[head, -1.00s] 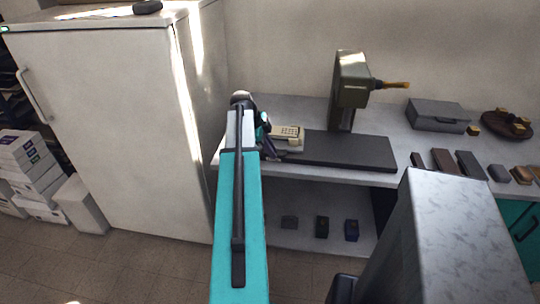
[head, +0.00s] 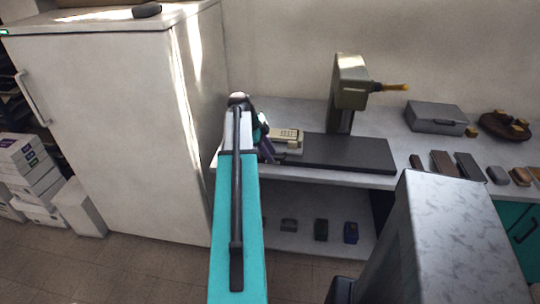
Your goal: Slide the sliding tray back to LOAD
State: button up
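The sliding tray (head: 292,149) is a small pale beige plate with a cream item (head: 286,135) on it. It sits at the left end of the dark flat base (head: 350,153) of an olive press (head: 351,82) with a yellow-brown handle. My gripper (head: 268,148) is at the tray's left side, partly hidden behind my arm. I cannot tell whether it touches the tray or whether its fingers are open. No LOAD marking is readable.
A tall white cabinet (head: 110,130) stands close on the left. A grey case (head: 436,116) and several small dark and brown blocks lie on the bench to the right. Small blocks sit on the shelf below. The dark base is clear right of the tray.

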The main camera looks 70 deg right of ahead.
jog(key=b+v, duration=0.2)
jog(key=v, duration=1.1)
jog(key=shift+r, duration=0.2)
dwell(0.4)
